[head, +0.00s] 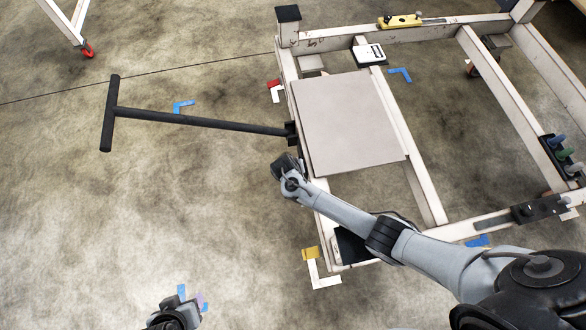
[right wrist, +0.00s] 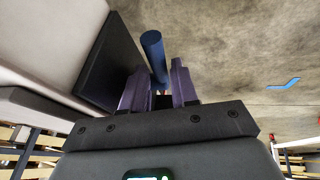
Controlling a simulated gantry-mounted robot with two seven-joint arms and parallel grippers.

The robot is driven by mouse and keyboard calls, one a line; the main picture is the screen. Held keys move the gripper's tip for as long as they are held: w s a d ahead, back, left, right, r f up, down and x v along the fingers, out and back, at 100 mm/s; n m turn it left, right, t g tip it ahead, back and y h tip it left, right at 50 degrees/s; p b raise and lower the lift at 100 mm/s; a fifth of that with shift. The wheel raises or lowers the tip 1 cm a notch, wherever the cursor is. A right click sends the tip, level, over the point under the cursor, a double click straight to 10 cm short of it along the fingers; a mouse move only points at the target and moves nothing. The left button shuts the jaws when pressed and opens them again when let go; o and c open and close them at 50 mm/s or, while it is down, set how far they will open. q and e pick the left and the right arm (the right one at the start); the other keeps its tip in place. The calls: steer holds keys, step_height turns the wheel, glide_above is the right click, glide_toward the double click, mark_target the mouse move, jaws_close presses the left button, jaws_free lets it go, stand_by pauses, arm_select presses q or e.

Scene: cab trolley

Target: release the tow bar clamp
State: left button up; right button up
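The tow bar (head: 200,120) is a long black bar with a T-handle at the left. It meets the near-left side of the trolley frame (head: 432,195) at a dark bracket (head: 291,132). My right gripper (head: 280,165) is beside that side of the frame, just below the bracket. In the right wrist view its two purplish fingers (right wrist: 158,80) stand apart, with a blue cylinder (right wrist: 153,50) showing between and beyond them. I cannot tell if they touch it. It may be the clamp's handle. My left gripper (head: 185,305) is at the bottom edge, mostly cut off, over the floor.
A grey plate (head: 345,122) lies on the trolley. A yellow level-like tool (head: 399,21) rests on the far rail. A dark panel (right wrist: 112,65) stands close to the left of my right fingers. The floor at the left is open, with tape corner marks (head: 183,106).

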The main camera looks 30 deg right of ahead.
jaws_close()
